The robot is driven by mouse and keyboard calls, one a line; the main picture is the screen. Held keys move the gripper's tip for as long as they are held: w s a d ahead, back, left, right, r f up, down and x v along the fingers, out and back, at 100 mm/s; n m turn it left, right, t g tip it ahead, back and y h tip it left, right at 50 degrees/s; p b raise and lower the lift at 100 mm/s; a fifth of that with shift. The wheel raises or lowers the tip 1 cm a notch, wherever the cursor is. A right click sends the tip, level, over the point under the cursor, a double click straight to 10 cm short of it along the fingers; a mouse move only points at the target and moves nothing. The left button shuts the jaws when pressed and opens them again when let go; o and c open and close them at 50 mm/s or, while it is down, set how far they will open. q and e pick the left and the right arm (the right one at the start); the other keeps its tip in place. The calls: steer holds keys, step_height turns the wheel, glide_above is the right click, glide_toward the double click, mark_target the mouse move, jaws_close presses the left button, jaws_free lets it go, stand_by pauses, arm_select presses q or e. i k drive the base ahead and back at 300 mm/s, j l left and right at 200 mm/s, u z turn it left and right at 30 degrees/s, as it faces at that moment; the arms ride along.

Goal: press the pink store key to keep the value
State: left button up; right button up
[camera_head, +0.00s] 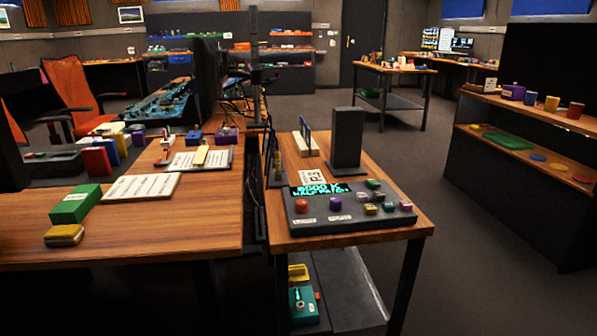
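The dark trackball panel (350,222) lies on the small wooden table in front of me. A red ball (301,206), a purple ball (335,203) and a grey ball (363,197) sit in it. Several small coloured keys stand at its right side. One at the far right (406,205) looks pinkish, but it is too small to be sure that it is the pink store key. A display (320,190) at the back left of the panel shows cyan text, seemingly "5000 K" and "HALF PATCH". Neither of my grippers is in view.
A tall dark block (347,137) stands behind the panel, beside a small upright rack (305,140) and a printed card (312,177). A larger wooden desk (215,215) with boxes and sheets is on the left. The floor right of the small table is clear.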

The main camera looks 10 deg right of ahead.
mark_target(405, 205)
steer(key=i+l, duration=0.75)
steer(key=l+u, duration=0.05)
steer(key=l, duration=0.05)
